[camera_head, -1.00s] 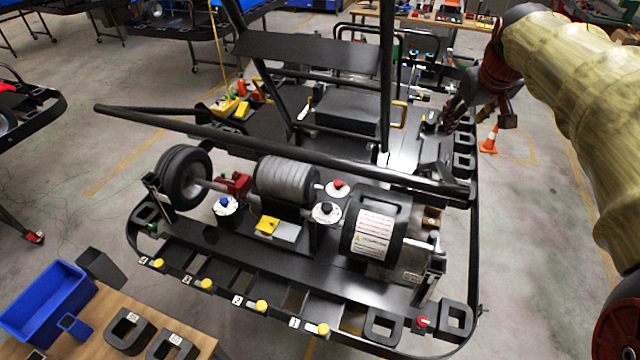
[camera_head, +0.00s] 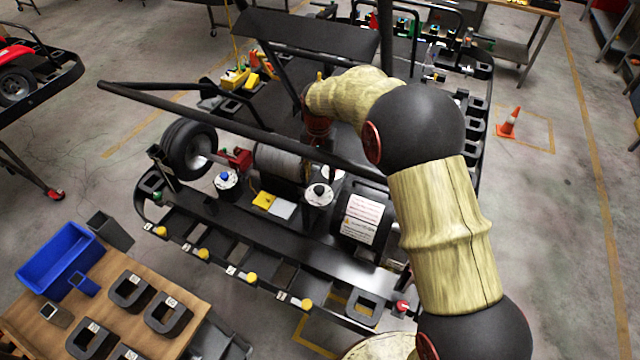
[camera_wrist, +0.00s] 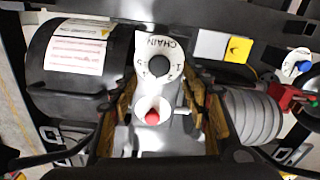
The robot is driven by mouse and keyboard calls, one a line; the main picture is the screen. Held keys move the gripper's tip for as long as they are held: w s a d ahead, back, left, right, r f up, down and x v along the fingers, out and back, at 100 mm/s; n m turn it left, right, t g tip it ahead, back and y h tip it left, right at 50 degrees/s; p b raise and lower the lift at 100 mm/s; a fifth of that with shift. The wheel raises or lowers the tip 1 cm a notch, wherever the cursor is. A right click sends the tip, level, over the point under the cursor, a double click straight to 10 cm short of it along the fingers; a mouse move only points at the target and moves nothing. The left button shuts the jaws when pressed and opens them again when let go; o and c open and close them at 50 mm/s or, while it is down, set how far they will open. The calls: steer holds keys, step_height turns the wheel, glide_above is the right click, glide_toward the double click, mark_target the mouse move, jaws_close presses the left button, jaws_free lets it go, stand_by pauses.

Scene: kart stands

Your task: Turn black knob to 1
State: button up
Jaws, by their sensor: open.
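The black knob (camera_wrist: 159,67) sits on a round white dial plate marked CHAIN (camera_wrist: 162,44), with small numerals around it. The numerals and knob pointer are too small to read for certain. In the head view the black knob (camera_head: 319,189) stands on the kart's front between the grey cylinder and the black labelled housing. My gripper (camera_wrist: 161,92) is open and empty in the wrist view, its fingers either side of the red knob (camera_wrist: 153,117), with the black knob ahead between and beyond the tips. In the head view my arm and the kart's bar hide the fingers.
A blue knob (camera_head: 225,178) stands to the left. The black housing (camera_wrist: 70,65) and grey cylinder (camera_wrist: 248,115) flank my gripper. A black diagonal bar (camera_head: 240,133) crosses above the knobs. Yellow and white squares (camera_wrist: 238,48) lie nearby.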

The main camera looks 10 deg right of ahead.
mark_target(319, 188)
steer(key=shift+f, duration=2.8)
steer(key=shift+c, duration=1.4)
steer(key=c, duration=0.8)
steer(key=shift+c, duration=0.5)
